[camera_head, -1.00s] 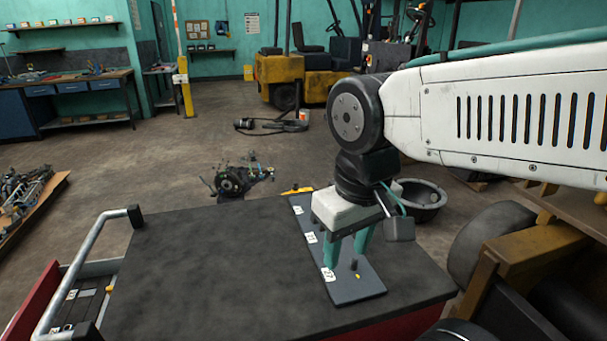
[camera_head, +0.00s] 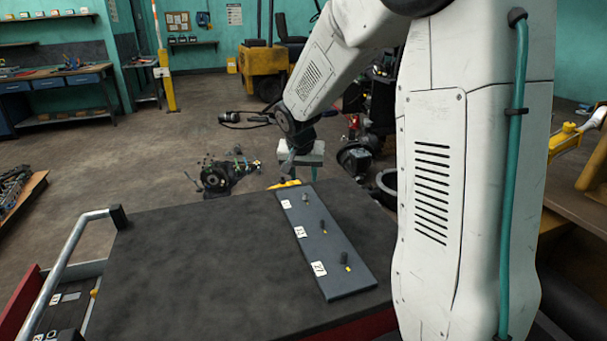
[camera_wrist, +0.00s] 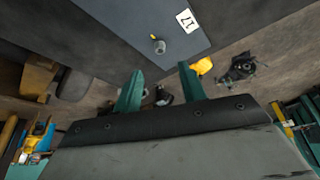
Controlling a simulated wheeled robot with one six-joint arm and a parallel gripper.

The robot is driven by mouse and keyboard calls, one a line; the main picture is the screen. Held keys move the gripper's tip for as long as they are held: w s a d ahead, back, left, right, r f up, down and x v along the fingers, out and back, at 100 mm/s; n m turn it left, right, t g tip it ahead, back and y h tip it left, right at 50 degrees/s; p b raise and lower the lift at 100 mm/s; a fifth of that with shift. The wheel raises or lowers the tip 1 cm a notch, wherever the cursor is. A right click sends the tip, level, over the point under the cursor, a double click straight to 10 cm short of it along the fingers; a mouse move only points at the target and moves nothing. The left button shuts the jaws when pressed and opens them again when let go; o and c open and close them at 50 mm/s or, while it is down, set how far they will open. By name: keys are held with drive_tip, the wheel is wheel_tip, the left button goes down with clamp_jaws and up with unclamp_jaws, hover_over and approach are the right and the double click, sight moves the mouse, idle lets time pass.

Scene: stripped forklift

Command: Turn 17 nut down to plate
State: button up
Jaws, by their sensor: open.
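A dark plate (camera_head: 335,245) lies on the cart top with several white labels along its left edge. The 17 label (camera_wrist: 187,20) marks its far end. A short grey metal nut (camera_wrist: 160,47) sits beside that label, with a small yellow mark next to it; it also shows in the head view (camera_head: 306,198). How high it sits on its stud I cannot tell. My gripper (camera_wrist: 160,69) is open and empty, its teal fingers apart. In the wrist view the nut lies beyond the gap between the fingertips. In the head view my gripper is past the plate's far end.
Two dark upright studs stand at the middle (camera_head: 322,225) and near end (camera_head: 345,259) of the plate. The cart top (camera_head: 200,260) left of the plate is clear. A yellow object (camera_wrist: 201,66) lies near the plate's far end.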

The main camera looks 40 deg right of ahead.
sight(306, 196)
drive_tip(key=x, duration=0.8)
drive_tip(key=shift+w+d+f, duration=0.1)
drive_tip(key=shift+w+d, duration=0.05)
drive_tip(key=shift+d, duration=0.1)
